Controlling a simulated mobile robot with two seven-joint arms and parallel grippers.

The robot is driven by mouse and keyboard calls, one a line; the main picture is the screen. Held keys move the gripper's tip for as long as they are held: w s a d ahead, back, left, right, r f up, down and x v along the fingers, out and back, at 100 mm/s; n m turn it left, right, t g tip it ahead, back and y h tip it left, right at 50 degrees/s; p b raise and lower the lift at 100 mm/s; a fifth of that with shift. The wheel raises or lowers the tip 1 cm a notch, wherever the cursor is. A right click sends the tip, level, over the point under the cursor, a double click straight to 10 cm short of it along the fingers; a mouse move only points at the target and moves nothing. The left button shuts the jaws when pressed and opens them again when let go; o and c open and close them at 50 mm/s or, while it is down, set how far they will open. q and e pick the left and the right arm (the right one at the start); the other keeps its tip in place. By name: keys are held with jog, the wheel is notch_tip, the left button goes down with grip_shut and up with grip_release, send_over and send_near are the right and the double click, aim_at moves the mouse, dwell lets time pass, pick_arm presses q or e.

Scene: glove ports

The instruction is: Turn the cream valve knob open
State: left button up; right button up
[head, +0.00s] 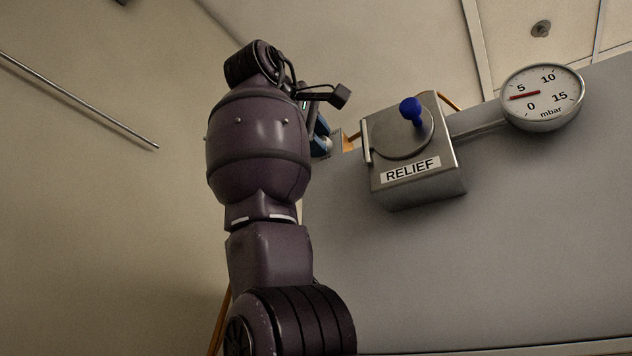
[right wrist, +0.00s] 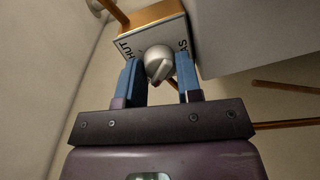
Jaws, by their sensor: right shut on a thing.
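The pale, cream-grey valve knob (right wrist: 158,62) shows in the right wrist view, in front of a white-faced valve box (right wrist: 148,36) with orange-brown sides. Lettering on its face reads "SHUT" at left and what looks like "GAS" at right, both partly covered. My right gripper (right wrist: 160,76) has its two blue fingers on either side of the knob and is shut on it. In the head view my right arm hides most of the gripper; a bit of blue finger (head: 319,137) shows, and the knob cannot be made out. My left gripper is in neither view.
In the head view a metal box (head: 418,185) labelled RELIEF, with a blue-handled lever (head: 411,110), stands on the grey panel right of my arm. A round mbar gauge (head: 543,97) is beyond it, its needle near 5. A thin rod (head: 80,100) is at left.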

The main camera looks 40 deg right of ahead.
jog(key=o, duration=0.9)
jog(key=shift+o, duration=0.2)
